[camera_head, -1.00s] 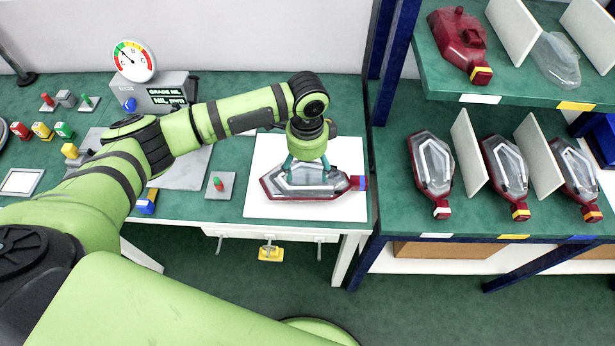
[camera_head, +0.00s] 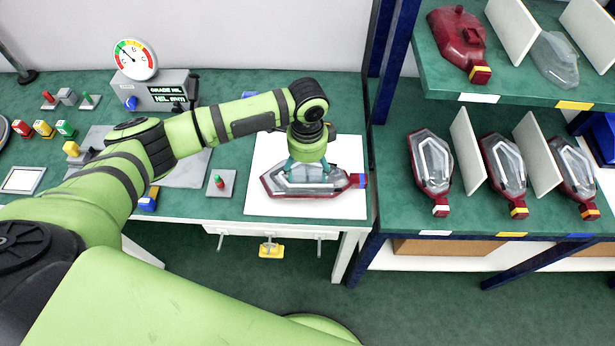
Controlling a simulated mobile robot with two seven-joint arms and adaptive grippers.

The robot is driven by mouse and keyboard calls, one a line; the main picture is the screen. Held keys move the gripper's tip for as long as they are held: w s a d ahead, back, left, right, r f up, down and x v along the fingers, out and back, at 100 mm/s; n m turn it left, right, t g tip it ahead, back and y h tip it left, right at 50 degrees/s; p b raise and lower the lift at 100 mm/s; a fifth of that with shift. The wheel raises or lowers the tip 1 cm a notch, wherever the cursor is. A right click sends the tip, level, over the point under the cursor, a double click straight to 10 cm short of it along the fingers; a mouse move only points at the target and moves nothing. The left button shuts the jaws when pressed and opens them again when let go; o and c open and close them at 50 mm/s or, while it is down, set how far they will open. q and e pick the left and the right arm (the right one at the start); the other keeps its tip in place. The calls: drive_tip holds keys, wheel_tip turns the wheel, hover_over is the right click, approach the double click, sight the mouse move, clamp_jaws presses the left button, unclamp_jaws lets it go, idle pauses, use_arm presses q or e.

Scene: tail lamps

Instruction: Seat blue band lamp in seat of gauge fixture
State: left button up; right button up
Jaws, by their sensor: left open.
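The blue band lamp (camera_head: 285,183) is a red tail lamp with a clear lens and a blue band at its right end. It lies lens up on a white mat (camera_head: 264,153) at the right of the green bench. My left gripper (camera_head: 308,168) is open, pointing down over the lamp's middle with its fingers close around it; whether they touch cannot be told. The gauge fixture (camera_head: 180,172) is a grey plate with a dial gauge (camera_head: 135,59) behind it; my left arm hides much of it, including the seat. My right gripper is out of view.
A rack at right holds several red lamps (camera_head: 505,172) between white dividers (camera_head: 468,150), with another red lamp (camera_head: 458,45) above. Small coloured blocks (camera_head: 43,129) stand on the bench's left.

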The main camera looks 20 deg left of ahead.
use_arm(q)
drive_tip(key=shift+c, duration=0.5)
clamp_jaws()
